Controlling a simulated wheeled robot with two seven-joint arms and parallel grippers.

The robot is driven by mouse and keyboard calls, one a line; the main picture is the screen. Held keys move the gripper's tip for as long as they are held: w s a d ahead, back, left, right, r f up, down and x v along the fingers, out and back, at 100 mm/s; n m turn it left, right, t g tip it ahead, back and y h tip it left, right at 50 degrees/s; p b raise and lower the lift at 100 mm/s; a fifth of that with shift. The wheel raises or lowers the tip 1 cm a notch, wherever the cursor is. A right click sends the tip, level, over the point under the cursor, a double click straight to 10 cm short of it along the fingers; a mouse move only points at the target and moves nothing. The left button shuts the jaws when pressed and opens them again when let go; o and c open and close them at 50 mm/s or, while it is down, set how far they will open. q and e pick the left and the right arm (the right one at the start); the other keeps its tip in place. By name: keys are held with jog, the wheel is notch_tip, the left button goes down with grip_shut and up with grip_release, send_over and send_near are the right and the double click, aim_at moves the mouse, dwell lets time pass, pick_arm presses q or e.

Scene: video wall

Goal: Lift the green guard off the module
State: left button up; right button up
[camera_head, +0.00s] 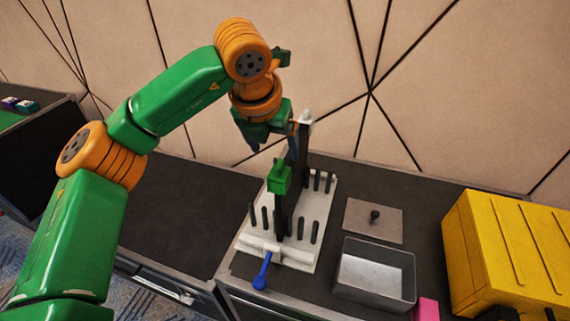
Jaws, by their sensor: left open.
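The green guard (279,179) is a small block on the near part of the dark upright module (299,150). The module stands in a white base (312,222) with several black pegs. My left gripper (273,146) hangs from the green and orange arm, above and behind the guard, beside the module's upper far part. It is open, with a gap visible between it and the guard. The gripper partly hides the module's far end. My right gripper is out of view.
A blue-handled lever (262,272) sticks out of the base's front. Right of it are a grey plate with a black knob (374,218), an open grey tray (376,247), a pink object (427,310) and a yellow case (510,245). The dark counter (185,210) on the left is clear.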

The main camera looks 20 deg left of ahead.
aim_at(278, 165)
pick_arm(q)
jog(key=f, duration=0.1)
jog(key=f+p, duration=0.1)
jog(key=f, duration=0.1)
jog(key=f+p, duration=0.1)
jog(key=f, duration=0.1)
jog(key=shift+w+d+f, duration=0.1)
jog(key=shift+w+d, duration=0.15)
jog(key=shift+w, duration=0.05)
jog(key=shift+w+f, duration=0.3)
jog(key=shift+f, duration=0.15)
grip_shut()
